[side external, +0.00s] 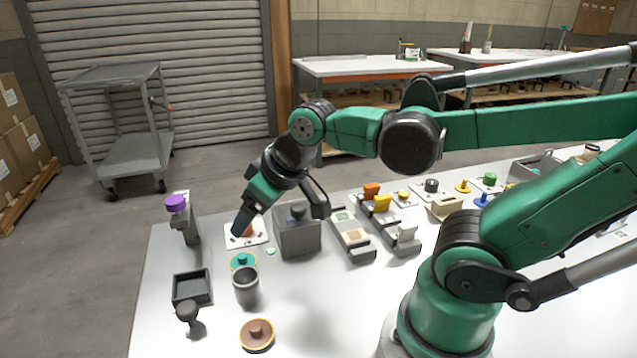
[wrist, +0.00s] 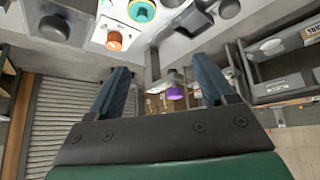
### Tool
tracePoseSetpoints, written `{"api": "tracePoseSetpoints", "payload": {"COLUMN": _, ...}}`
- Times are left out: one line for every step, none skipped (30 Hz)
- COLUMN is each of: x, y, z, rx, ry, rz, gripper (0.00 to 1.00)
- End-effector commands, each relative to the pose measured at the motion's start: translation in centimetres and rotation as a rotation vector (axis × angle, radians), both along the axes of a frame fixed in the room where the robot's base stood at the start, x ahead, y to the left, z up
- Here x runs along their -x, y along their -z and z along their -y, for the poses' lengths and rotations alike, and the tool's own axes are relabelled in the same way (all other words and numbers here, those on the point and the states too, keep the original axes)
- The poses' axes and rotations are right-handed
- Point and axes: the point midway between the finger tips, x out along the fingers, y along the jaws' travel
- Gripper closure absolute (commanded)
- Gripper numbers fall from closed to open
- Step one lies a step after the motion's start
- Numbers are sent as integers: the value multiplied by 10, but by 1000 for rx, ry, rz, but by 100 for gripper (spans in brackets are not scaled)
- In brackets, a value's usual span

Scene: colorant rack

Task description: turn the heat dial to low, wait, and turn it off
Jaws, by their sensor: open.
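An orange knob (wrist: 114,41) on a white plate (side external: 262,238) looks like the heat dial. It also shows in the side view (side external: 248,231), partly hidden behind my fingers. My gripper (side external: 239,228) points down in front of it at the far left of the table. In the wrist view my gripper (wrist: 162,74) has its two dark fingers wide apart with nothing held. The knob lies beyond the left fingertip there, not between the fingers. I cannot tell its setting.
A grey box with a dark knob (side external: 297,238) stands just right of the plate. A post with a purple cap (side external: 175,203) stands to the left. A teal disc (side external: 243,261), a dark cup (side external: 246,290) and an open black tray (side external: 191,288) lie nearer the front.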

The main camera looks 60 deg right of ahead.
Motion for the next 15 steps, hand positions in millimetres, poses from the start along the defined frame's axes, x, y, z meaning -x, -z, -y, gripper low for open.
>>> {"api": "tracePoseSetpoints", "payload": {"x": -8, "y": -4, "z": 4, "rx": 19, "ry": -16, "rz": -28, "gripper": 24}}
{"api": "tracePoseSetpoints", "payload": {"x": -13, "y": -5, "z": 7, "rx": 33, "ry": -30, "rz": -48, "gripper": 24}}
{"api": "tracePoseSetpoints", "payload": {"x": -21, "y": -7, "z": 11, "rx": 51, "ry": -53, "rz": -78, "gripper": 24}}
{"api": "tracePoseSetpoints", "payload": {"x": -27, "y": -8, "z": 15, "rx": 65, "ry": -71, "rz": -103, "gripper": 24}}
{"api": "tracePoseSetpoints", "payload": {"x": -33, "y": -8, "z": 18, "rx": 78, "ry": -90, "rz": -129, "gripper": 24}}
{"api": "tracePoseSetpoints", "payload": {"x": -41, "y": -7, "z": 23, "rx": 95, "ry": -118, "rz": -162, "gripper": 24}}
{"api": "tracePoseSetpoints", "payload": {"x": -48, "y": -6, "z": 27, "rx": 106, "ry": -138, "rz": -186, "gripper": 24}}
{"api": "tracePoseSetpoints", "payload": {"x": -54, "y": -5, "z": 31, "rx": 116, "ry": -158, "rz": -211, "gripper": 24}}
{"api": "tracePoseSetpoints", "payload": {"x": -62, "y": -2, "z": 37, "rx": 127, "ry": -186, "rz": -243, "gripper": 24}}
{"api": "tracePoseSetpoints", "payload": {"x": -68, "y": 1, "z": 41, "rx": 135, "ry": -207, "rz": -269, "gripper": 24}}
{"api": "tracePoseSetpoints", "payload": {"x": -74, "y": 4, "z": 46, "rx": 141, "ry": -230, "rz": -293, "gripper": 24}}
{"api": "tracePoseSetpoints", "payload": {"x": -82, "y": 9, "z": 52, "rx": 149, "ry": -261, "rz": -325, "gripper": 24}}
{"api": "tracePoseSetpoints", "payload": {"x": -88, "y": 14, "z": 57, "rx": 153, "ry": -282, "rz": -349, "gripper": 24}}
{"api": "tracePoseSetpoints", "payload": {"x": -93, "y": 19, "z": 61, "rx": 157, "ry": -306, "rz": -372, "gripper": 24}}
{"api": "tracePoseSetpoints", "payload": {"x": -100, "y": 25, "z": 68, "rx": 159, "ry": -335, "rz": -402, "gripper": 24}}
